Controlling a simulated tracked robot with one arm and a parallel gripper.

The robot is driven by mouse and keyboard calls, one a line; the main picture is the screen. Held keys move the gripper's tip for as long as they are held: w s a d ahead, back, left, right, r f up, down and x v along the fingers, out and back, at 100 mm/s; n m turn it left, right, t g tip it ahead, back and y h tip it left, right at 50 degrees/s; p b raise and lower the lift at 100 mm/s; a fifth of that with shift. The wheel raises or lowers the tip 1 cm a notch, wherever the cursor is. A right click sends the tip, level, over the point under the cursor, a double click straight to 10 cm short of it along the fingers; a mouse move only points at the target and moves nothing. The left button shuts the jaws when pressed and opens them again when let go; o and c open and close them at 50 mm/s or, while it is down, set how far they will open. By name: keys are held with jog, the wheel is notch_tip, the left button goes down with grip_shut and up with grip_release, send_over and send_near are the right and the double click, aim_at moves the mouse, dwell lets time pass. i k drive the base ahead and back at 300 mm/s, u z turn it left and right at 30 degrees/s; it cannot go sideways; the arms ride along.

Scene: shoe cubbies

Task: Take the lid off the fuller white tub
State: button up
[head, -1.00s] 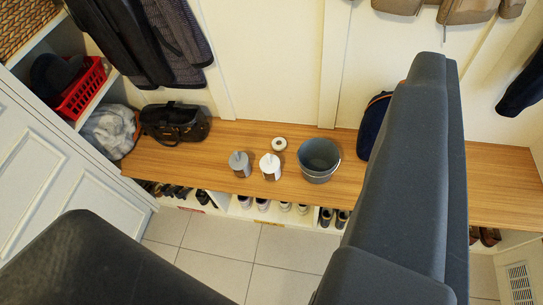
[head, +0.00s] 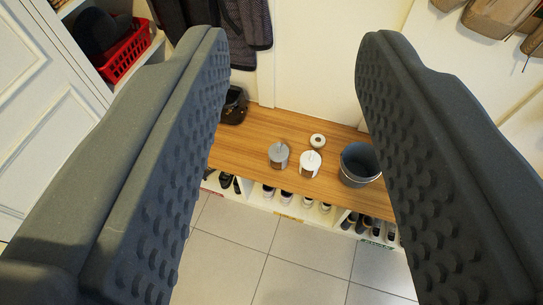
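Two small tubs stand upright side by side on the wooden bench. The white tub (head: 310,164) is on the right and a grey tub (head: 278,157) is on the left. Both seem to have a lid with a knob or handle on top. Only one white tub shows, and I cannot tell how full it is. My gripper (head: 293,50) is open and empty. Its two dark padded fingers stand wide apart, high above the bench, with the tubs showing between them farther off.
A grey bucket (head: 359,166) stands right of the white tub, partly near my right finger. A white roll (head: 317,141) lies behind the tubs. The wooden bench (head: 247,147) has shoes in cubbies below. A black bag (head: 234,104) is partly hidden at left. Tiled floor (head: 275,262) is clear.

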aim_at(310, 161)
jog(key=u, duration=0.3)
jog(key=i, duration=1.25)
jog(key=z, duration=1.9)
